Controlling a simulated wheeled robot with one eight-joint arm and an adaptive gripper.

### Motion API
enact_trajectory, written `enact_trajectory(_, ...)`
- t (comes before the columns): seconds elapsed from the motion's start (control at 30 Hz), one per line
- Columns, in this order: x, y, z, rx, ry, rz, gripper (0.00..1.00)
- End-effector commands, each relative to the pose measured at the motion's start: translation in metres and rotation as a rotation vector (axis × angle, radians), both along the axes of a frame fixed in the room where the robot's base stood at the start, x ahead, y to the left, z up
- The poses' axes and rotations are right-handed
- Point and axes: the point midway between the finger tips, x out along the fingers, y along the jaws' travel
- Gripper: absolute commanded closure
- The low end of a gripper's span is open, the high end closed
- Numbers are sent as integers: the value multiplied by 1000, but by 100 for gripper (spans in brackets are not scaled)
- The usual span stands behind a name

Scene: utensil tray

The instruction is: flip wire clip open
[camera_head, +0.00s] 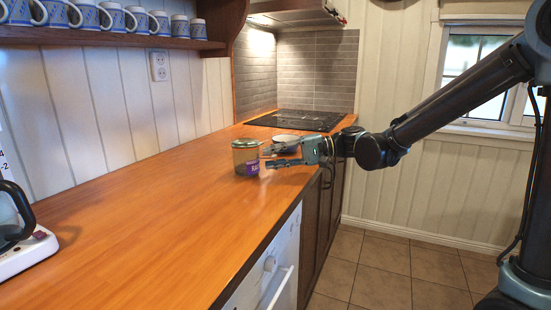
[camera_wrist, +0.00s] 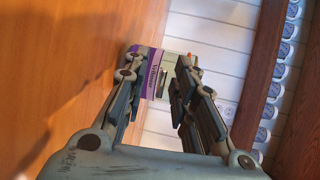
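A glass jar (camera_head: 246,159) with a green lid and a purple label stands upright on the wooden counter. My gripper (camera_head: 267,157) is open just right of the jar, its fingers stretched toward it at about the jar's height. In the wrist view the jar's purple label (camera_wrist: 151,74) shows beyond and between my two spread fingers, partly hidden by the left one. Thin metal, possibly the wire clip, shows on the jar's side there but is too small to read. I cannot tell whether my fingertips touch the jar.
A bowl (camera_head: 285,143) sits just behind my gripper. A dark cooktop (camera_head: 297,121) lies at the counter's far end. A kettle on a white base (camera_head: 28,254) stands at the left front. Several mugs sit on a wall shelf (camera_head: 110,40). The counter's front and middle (camera_head: 150,220) are clear.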

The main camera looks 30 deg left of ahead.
Motion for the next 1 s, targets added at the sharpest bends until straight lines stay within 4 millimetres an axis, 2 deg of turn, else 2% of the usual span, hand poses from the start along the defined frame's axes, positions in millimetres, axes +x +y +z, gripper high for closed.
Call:
enact_trajectory(0.1,0,0,0,0,0,0,75)
enact_trajectory(0.2,0,0,0,0,0,0,98)
enact_trajectory(0.23,0,0,0,0,0,0,100)
enact_trajectory(0.53,0,0,-1,13,3,0,100)
enact_trajectory(1.0,1,0,-9,194,42,0,100)
